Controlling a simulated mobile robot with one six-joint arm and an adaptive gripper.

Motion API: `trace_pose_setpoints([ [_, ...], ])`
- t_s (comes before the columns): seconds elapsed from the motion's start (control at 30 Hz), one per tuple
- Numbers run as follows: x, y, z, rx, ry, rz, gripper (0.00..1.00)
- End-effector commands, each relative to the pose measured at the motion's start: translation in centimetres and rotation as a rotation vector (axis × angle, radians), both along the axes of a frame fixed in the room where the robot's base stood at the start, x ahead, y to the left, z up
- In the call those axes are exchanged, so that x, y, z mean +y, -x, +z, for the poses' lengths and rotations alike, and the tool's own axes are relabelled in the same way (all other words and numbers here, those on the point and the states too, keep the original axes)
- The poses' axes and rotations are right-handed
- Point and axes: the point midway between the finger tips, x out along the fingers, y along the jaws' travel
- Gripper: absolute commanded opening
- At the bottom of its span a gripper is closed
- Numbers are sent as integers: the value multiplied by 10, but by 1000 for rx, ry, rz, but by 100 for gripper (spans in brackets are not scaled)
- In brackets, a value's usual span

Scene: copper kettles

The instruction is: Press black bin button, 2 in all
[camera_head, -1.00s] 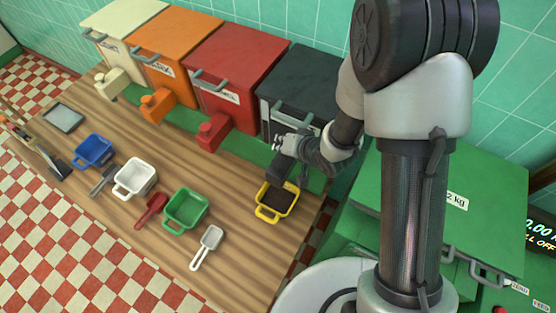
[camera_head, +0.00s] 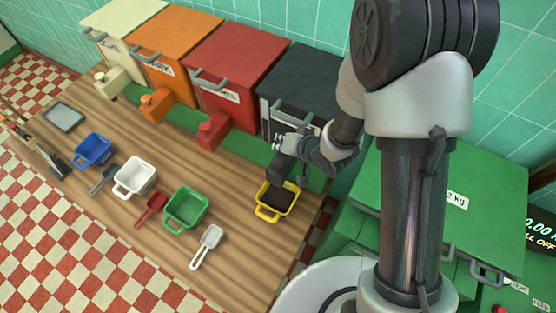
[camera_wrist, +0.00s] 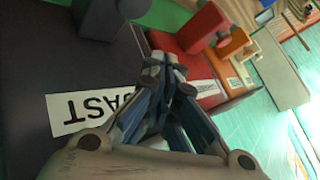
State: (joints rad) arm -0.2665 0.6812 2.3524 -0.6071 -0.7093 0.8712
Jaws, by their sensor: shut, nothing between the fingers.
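The black bin (camera_head: 305,75) stands at the right end of a row of bins against the wall. Its dark spout (camera_head: 280,168) juts out over a yellow tub (camera_head: 264,211) with dark contents. My gripper (camera_head: 281,143) is in front of the bin's face, just above the spout, and partly hides it. In the wrist view my gripper (camera_wrist: 163,68) is shut and empty beside the black bin's front (camera_wrist: 100,75), where a white label shows upside down. The dark spout block (camera_wrist: 92,18) is at the top left there. I cannot tell whether the fingertips touch the button.
Red (camera_head: 236,60), orange (camera_head: 175,45) and cream (camera_head: 122,25) bins stand to the left. Green (camera_head: 186,210), white (camera_head: 135,178) and blue (camera_head: 93,150) tubs with scoops sit on the wooden counter (camera_head: 110,218). A green cabinet (camera_head: 440,190) is at the right.

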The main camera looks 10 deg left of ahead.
Motion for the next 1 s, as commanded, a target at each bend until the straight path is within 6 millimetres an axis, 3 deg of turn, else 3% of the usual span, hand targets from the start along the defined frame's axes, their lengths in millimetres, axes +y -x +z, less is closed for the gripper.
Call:
trace_pose_setpoints([
  [0.67, 0, 0, 0, -7, 7, 10, 0],
  [0.87, 1, -1, 3, -109, 100, 146, 0],
  [1.0, 1, -1, 6, -246, 228, 331, 0],
])
